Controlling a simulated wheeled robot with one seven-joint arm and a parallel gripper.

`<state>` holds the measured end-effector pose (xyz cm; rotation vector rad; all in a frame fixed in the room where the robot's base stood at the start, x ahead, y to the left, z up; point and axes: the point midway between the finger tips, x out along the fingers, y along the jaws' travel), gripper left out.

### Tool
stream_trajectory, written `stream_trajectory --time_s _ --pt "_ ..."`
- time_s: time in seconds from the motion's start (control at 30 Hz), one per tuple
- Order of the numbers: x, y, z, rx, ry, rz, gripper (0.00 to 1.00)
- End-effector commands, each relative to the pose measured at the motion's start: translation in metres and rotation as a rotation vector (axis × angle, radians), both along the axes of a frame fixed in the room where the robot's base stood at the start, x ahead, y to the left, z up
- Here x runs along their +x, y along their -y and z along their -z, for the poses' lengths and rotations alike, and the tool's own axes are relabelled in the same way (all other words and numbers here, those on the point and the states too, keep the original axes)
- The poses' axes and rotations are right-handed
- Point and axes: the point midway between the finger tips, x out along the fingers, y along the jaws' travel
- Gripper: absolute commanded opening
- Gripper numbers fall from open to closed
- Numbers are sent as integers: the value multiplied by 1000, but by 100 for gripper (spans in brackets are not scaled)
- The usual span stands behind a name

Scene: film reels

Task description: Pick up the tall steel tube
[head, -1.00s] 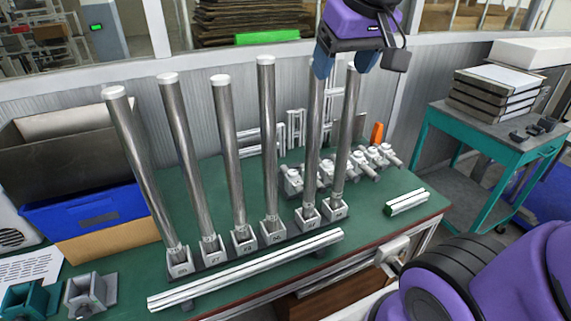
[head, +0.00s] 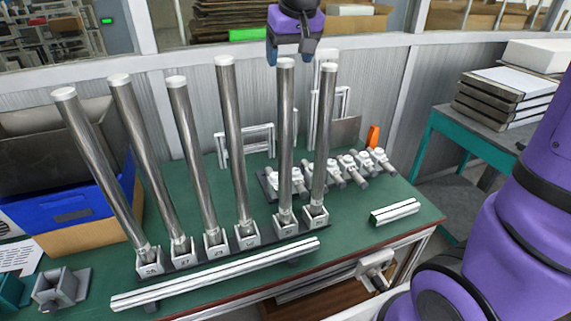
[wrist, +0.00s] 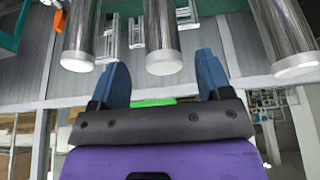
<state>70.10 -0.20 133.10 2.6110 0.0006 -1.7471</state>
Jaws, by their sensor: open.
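Several polished steel tubes with white caps stand in a row, each in a small numbered grey socket. From the head view I cannot tell for sure which is tallest; the fourth from the left (head: 232,140) reaches highest in the picture. My gripper (head: 290,52) is open, fingers down, at the top of the fifth tube (head: 286,140). In the wrist view, the capped end of one tube (wrist: 161,35) shows between and just beyond the two blue fingertips (wrist: 162,65), with no visible contact. Other tubes stand to either side.
The green bench (head: 345,240) also holds a row of metal fittings (head: 335,172), a short silver bar (head: 396,212) and a long rail (head: 215,275) in front of the sockets. A blue bin (head: 65,212) stands left. A teal cart (head: 455,150) stands right.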

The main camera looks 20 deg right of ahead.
Motion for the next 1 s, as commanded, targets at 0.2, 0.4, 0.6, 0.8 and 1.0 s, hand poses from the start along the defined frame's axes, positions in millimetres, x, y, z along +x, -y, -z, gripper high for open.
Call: stream_trajectory --time_s 0.2,0.4,0.6,0.8,1.0 --pt "5 -1 14 0 -1 0 72" --pt "15 -2 41 -1 -2 0 72" --pt "20 -2 53 0 1 0 72" --pt "20 -2 53 0 2 0 72" --pt "20 -2 53 0 1 0 28"
